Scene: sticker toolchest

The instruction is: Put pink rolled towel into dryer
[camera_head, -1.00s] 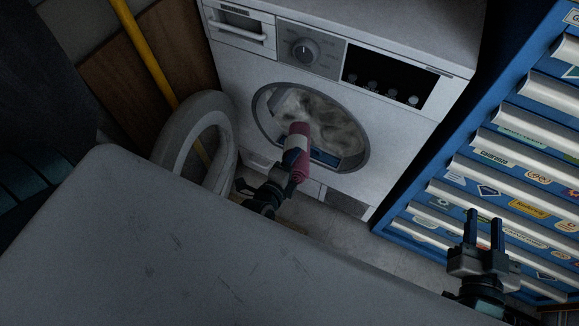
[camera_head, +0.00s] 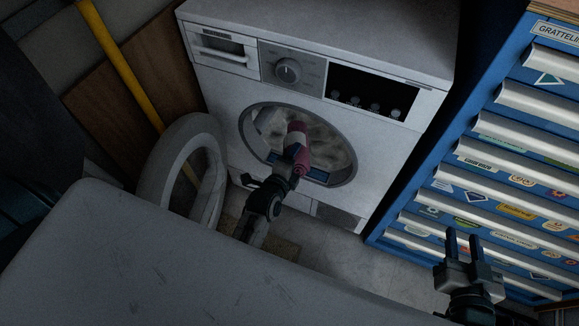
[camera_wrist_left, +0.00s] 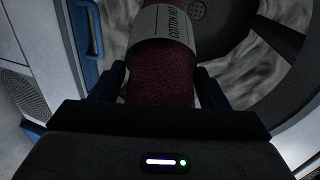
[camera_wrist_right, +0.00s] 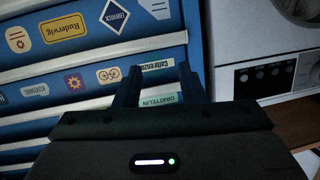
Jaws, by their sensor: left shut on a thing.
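The dryer (camera_head: 215,95) is a white front-loading machine with its round door (camera_head: 160,165) swung open to the left. The pink rolled towel (camera_head: 301,160) has a pale label band and is at the dryer's round opening (camera_head: 345,178), its far end in front of or just inside the drum. My left gripper (camera_head: 292,166) is shut on the towel. In the left wrist view the towel (camera_wrist_left: 160,75) lies between the fingers, with the grey drum (camera_wrist_left: 225,20) beyond it. My right gripper (camera_head: 463,243) is open and empty in front of the blue tool chest.
A blue tool chest (camera_head: 440,165) with several stickered drawers stands to the right of the dryer. A yellow pole (camera_head: 120,65) and brown boards (camera_head: 150,60) are at the left. A grey surface (camera_head: 180,270) fills the foreground. Bare floor (camera_head: 320,245) lies below the dryer.

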